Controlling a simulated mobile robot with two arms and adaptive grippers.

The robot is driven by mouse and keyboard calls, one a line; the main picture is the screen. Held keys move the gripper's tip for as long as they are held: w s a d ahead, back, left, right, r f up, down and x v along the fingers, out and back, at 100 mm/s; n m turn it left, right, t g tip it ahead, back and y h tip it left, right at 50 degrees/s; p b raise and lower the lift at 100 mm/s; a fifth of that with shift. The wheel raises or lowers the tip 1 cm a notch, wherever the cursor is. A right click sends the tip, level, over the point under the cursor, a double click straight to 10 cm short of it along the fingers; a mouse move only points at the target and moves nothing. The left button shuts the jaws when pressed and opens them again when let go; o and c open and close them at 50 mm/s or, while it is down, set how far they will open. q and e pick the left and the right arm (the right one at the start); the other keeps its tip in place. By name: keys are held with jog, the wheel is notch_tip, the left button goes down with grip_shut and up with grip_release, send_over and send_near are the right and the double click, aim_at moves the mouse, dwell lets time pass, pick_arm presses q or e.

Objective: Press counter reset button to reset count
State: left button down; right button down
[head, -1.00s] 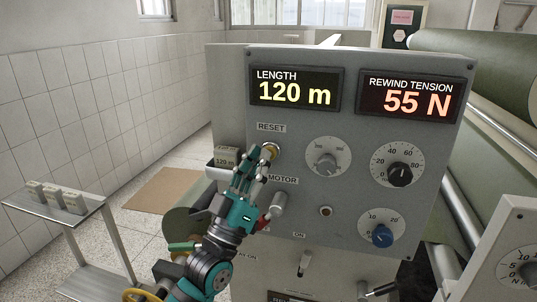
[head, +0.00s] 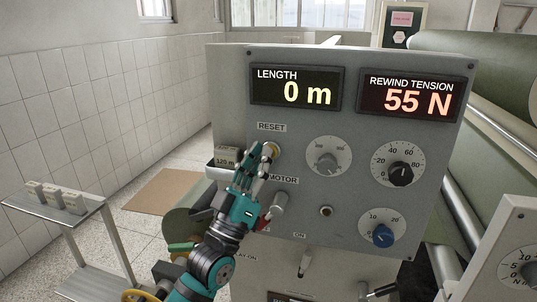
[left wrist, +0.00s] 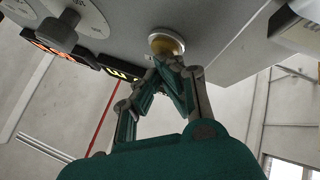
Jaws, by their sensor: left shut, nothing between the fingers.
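The reset button (head: 272,148) is a round brass-coloured button under the RESET label on the grey control panel (head: 225,90). The length counter display (head: 295,92) reads 0 m in yellow. My left gripper (head: 265,154) is shut and empty, with its fingertips at the lower left of the button, partly covering it. In the left wrist view the button (left wrist: 167,42) sits just beyond the shut fingertips (left wrist: 166,62). I cannot tell whether they touch. My right gripper is not in view.
The rewind tension display (head: 410,98) reads 55 N. Several dials, including a blue knob (head: 382,235), and the MOTOR switch (head: 279,204) are close by on the panel. A metal side table (head: 90,212) with small blocks stands at left. Green rollers are at right.

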pick_arm(q)
jog(key=shift+s, duration=0.1)
jog(key=shift+s+a+f+p, duration=0.1)
jog(key=shift+s+a+p, duration=0.1)
jog(key=shift+s, duration=0.2)
jog(key=shift+s+a+p, duration=0.1)
jog(key=shift+s+p, duration=0.1)
jog(key=shift+s, duration=0.2)
jog(key=s+p, duration=0.1)
jog(key=s, duration=0.1)
jog(key=s+a, duration=0.1)
jog(key=s, duration=0.1)
jog(key=shift+s+a+p, duration=0.2)
jog(key=shift+s+p, duration=0.2)
dwell(0.5)
